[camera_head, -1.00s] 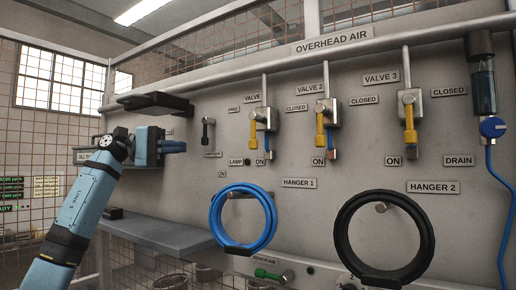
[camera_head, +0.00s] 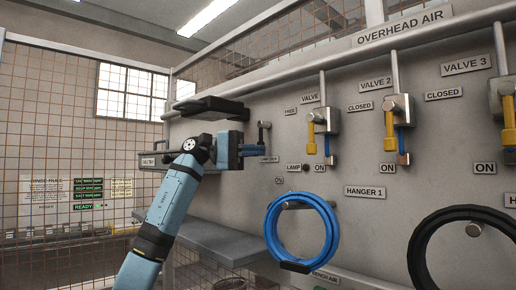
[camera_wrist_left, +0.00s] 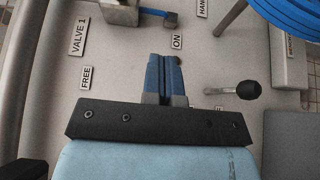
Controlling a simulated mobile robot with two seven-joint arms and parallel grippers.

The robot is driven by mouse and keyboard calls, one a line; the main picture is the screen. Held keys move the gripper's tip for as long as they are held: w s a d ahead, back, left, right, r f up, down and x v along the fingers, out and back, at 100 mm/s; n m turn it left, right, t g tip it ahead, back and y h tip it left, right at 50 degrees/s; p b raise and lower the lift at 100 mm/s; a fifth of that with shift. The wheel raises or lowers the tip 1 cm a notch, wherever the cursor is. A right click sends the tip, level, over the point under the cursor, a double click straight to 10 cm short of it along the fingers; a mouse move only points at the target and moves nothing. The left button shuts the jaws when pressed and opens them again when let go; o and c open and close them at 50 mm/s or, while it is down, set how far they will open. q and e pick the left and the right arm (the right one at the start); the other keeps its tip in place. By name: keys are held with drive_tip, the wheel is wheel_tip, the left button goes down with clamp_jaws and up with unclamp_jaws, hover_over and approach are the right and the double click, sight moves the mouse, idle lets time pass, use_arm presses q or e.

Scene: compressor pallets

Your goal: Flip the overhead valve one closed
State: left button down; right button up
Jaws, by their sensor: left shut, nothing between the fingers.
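Valve 1 (camera_head: 325,120) is on the grey wall panel under the OVERHEAD AIR sign, with its yellow handle (camera_head: 311,136) hanging straight down beside the ON label. A FREE label (camera_head: 291,112) is at its upper left. My left gripper (camera_head: 257,150) is left of valve 1, apart from it, with the fingers pointing right. In the left wrist view the blue fingers (camera_wrist_left: 164,66) are together and empty. The VALVE 1 label (camera_wrist_left: 78,38) and part of the valve's body (camera_wrist_left: 119,12) show at the top there; the yellow handle does not show. My right gripper is out of view.
Valve 2 (camera_head: 398,112) is farther right. A blue hose coil (camera_head: 301,232) hangs below. A grey shelf (camera_head: 222,242) is below my arm.

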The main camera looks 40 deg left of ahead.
sight(312, 136)
use_arm(q)
drive_tip(key=w+d+p, duration=0.1)
drive_tip(key=d+p, duration=0.2)
drive_tip(key=d, duration=0.7)
drive_tip(key=shift+w, duration=0.3)
